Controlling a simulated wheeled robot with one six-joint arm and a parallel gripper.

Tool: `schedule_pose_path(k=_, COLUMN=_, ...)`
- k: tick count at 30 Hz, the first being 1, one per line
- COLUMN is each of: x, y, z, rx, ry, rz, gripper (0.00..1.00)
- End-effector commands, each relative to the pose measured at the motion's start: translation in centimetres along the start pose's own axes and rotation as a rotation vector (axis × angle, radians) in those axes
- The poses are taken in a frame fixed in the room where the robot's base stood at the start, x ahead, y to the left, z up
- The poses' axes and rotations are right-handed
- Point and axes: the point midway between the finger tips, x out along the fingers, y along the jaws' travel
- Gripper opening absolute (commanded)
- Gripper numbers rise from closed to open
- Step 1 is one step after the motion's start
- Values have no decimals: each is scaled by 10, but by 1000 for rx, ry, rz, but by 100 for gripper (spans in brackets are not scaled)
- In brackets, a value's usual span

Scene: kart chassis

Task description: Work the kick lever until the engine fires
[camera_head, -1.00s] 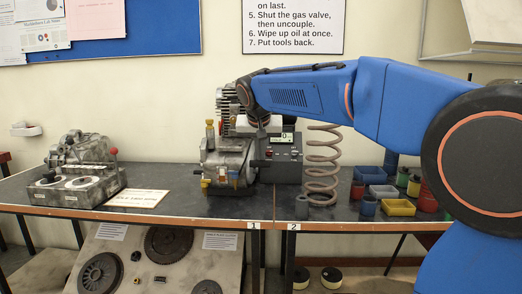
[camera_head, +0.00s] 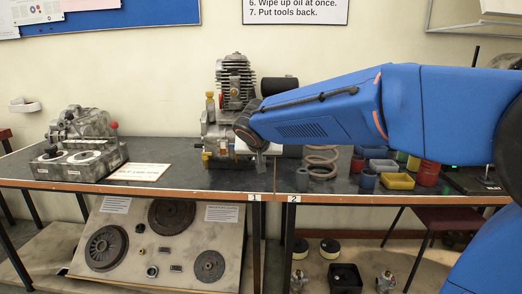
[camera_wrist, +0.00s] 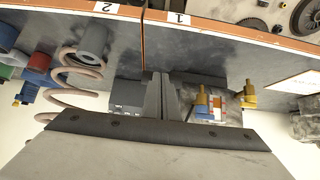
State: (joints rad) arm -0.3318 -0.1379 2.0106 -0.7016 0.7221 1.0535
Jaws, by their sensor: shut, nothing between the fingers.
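The engine (camera_head: 233,85), with a finned cylinder on a grey crankcase, stands on the bench left of my arm. My gripper (camera_head: 262,165) is in front of its right side, low over the bench, and covers part of it. In the wrist view my gripper (camera_wrist: 163,97) has its fingers together and empty. There the engine's brass-coloured knob (camera_wrist: 200,98) and a yellow fitting (camera_wrist: 249,95) show just right of the fingers. I cannot make out the kick lever; it may be hidden behind my arm. The grey control box (camera_wrist: 127,95) is left of the fingers.
A coiled spring (camera_head: 321,160) stands right of my gripper, with small bins (camera_head: 397,181) and cans beyond. A grey machine with dials (camera_head: 80,160) and a paper card (camera_head: 138,172) are at left. The bench's front edge (camera_head: 150,189) runs below.

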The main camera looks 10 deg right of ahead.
Motion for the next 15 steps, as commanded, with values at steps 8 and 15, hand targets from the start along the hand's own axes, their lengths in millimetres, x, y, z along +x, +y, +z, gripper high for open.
schedule_pose_path(k=8, x=19, y=0, z=18, rx=0, ry=-3, rz=1, gripper=0)
schedule_pose_path(k=15, x=26, y=0, z=23, rx=-2, ry=-4, rz=3, gripper=0)
